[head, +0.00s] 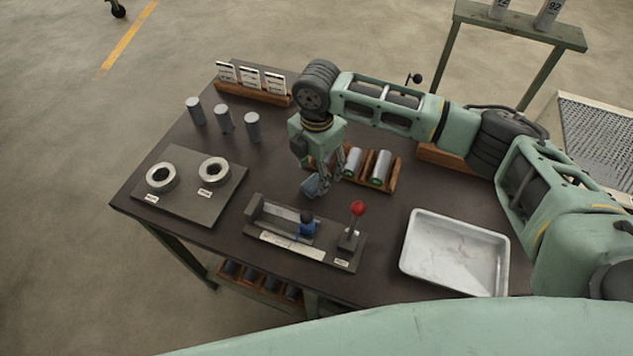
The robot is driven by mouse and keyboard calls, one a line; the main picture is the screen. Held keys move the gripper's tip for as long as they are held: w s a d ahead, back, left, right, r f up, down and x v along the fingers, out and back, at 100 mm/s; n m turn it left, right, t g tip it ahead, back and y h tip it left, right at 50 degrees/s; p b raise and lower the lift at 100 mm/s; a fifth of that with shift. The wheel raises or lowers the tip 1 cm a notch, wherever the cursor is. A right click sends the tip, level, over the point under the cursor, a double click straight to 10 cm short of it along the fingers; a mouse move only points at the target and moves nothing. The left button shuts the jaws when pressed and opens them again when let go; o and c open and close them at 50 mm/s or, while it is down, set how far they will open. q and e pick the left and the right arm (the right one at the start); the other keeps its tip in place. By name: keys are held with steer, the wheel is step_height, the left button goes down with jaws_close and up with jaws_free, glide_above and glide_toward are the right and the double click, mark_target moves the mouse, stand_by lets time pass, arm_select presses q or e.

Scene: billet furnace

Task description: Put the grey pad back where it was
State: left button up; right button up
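My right gripper (319,186) points down over the middle of the dark table (150,215), behind the low fixture and just left of the rack with two cylinders. A small grey-blue piece shows at its fingertips; I cannot tell whether it is a held pad or part of the finger, nor whether the gripper is open or shut. A flat dark grey plate (205,211) lies on the table at the left, bearing two steel rings (161,178) (214,171) and small labels. No other grey pad is clearly visible. My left gripper is out of view.
A fixture (282,247) with a trough, a blue part and a red-knobbed lever (357,210) stands at the front. A white tray (455,252) is right of it. Several grey cylinders (224,119), a card holder (252,92) and a two-cylinder rack (384,187) stand behind.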

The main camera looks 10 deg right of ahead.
mark_target(316, 181)
step_height(316, 181, down, 4)
steer(key=shift+a+r+p, duration=0.15)
steer(key=shift+r+p, duration=0.05)
steer(key=shift+p, duration=0.25)
steer(key=shift+f, duration=0.15)
steer(key=shift+c, duration=0.5)
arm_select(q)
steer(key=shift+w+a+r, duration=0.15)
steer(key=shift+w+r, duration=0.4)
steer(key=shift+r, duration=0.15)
arm_select(e)
steer(key=c, duration=0.9)
